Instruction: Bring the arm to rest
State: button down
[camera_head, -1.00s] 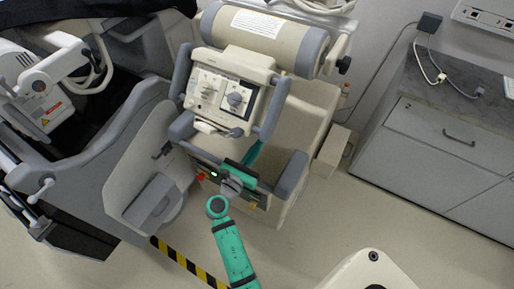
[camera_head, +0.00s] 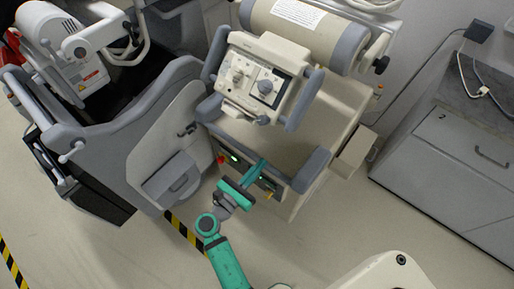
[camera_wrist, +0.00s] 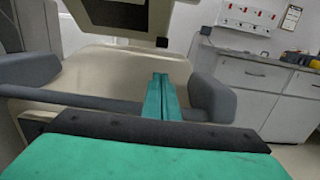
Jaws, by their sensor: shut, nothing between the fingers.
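My green arm (camera_head: 226,262) reaches from the bottom of the head view toward a beige medical cart (camera_head: 275,140). My gripper (camera_head: 262,165) is at the cart's front edge, by a panel with a red button and a green light. Its fingers point up and right, over the cart's lower deck in the picture. In the wrist view the two green fingers (camera_wrist: 160,80) lie side by side, shut and empty. Whether they touch the cart is hard to tell.
A grey-sided cart (camera_head: 168,140) with a white device (camera_head: 72,50) stands at the left. Grey cabinets (camera_head: 450,170) stand at the right. Yellow-black tape (camera_head: 184,232) marks the floor. Open floor (camera_head: 320,235) lies in front of the beige cart.

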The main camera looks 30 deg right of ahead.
jog(key=shift+a, duration=0.1)
jog(key=s+a+f+m+t+y, duration=0.25)
jog(key=s+a+f+y, duration=0.3)
jog(key=f, duration=0.45)
jog(key=s+a+f+m+t+y, duration=0.2)
jog(key=s+a+m+y, duration=0.3)
jog(key=s+a+y, duration=0.4)
jog(key=s+a+r+m+t+y, duration=0.1)
jog(key=s+a+r+m+t, duration=0.1)
jog(key=s+r+m, duration=0.3)
jog(key=s+a+r+m+t+y, duration=0.1)
jog(key=s+a+r+m, duration=0.4)
jog(key=r+m, duration=0.5)
jog(key=shift+r+t+y, duration=0.35)
jog(key=shift+r+t, duration=0.1)
jog(key=shift+r, duration=0.45)
